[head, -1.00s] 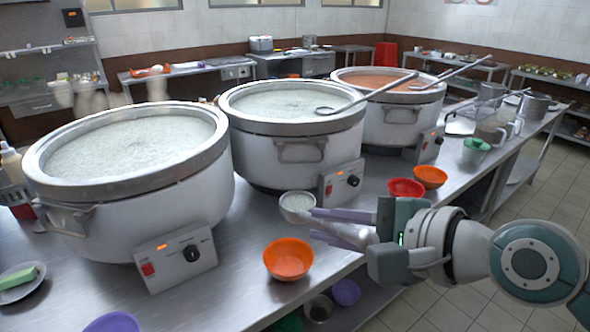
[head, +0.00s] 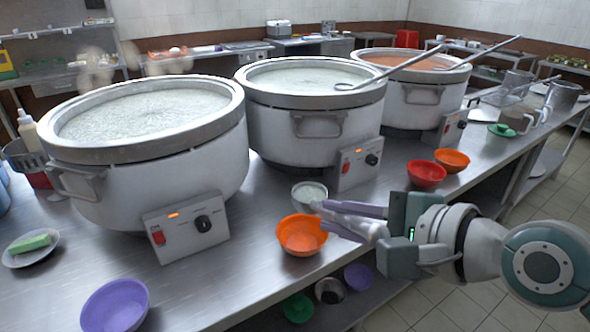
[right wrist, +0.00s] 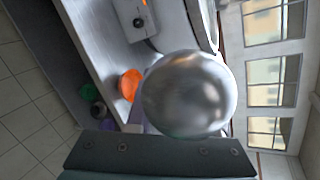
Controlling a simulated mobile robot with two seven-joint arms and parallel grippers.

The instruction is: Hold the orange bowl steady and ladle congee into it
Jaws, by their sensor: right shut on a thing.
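An orange bowl (head: 302,235) stands upright on the steel counter, in front of the middle pot. My right gripper (head: 328,216) is shut on a ladle. The ladle's metal cup (head: 309,193) holds whitish congee and appears just behind the bowl's far rim. How high the cup is above the counter is hard to tell. The right wrist view shows the cup's shiny rounded outside (right wrist: 190,93) up close, and the orange bowl (right wrist: 129,85) beside it. Two pots of white congee, left (head: 145,165) and middle (head: 312,120), stand behind. My left gripper is not in view.
A purple bowl (head: 115,306) stands at the front edge, and a plate with a green sponge (head: 32,243) at left. Red (head: 426,174) and orange (head: 452,160) bowls stand at right. A third pot (head: 422,105) holds reddish food. Another ladle (head: 352,86) rests on the middle pot.

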